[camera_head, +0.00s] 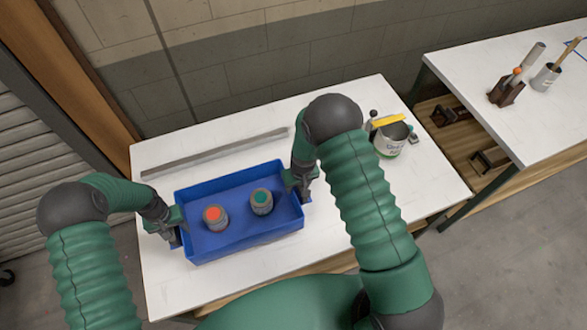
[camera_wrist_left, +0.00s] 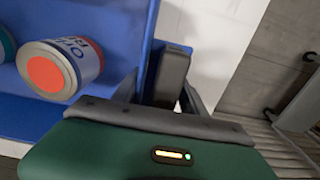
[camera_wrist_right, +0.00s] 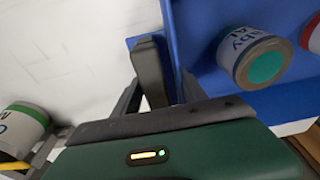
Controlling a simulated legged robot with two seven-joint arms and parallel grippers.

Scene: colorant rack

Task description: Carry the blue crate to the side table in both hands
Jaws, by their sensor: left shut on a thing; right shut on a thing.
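The blue crate (camera_head: 270,235) is over the left part of the white table (camera_head: 420,205) in the head view; I cannot tell whether it touches the top. It holds a can with a red-orange lid (camera_head: 215,218) and a can with a teal lid (camera_head: 261,201), both upright. My left gripper (camera_head: 174,226) is shut on the crate's left end wall. My right gripper (camera_head: 301,184) is shut on its right end wall. The wrist views show the crate's blue wall at the left jaws (camera_wrist_left: 150,70) and the right jaws (camera_wrist_right: 170,60).
A grey bar (camera_head: 215,155) lies behind the crate. A white can with tools (camera_head: 390,140) stands at the table's right. A second white table (camera_head: 500,65), across a gap at right, bears a dark tool block (camera_head: 507,92) and a cup (camera_head: 546,77); its front left is clear.

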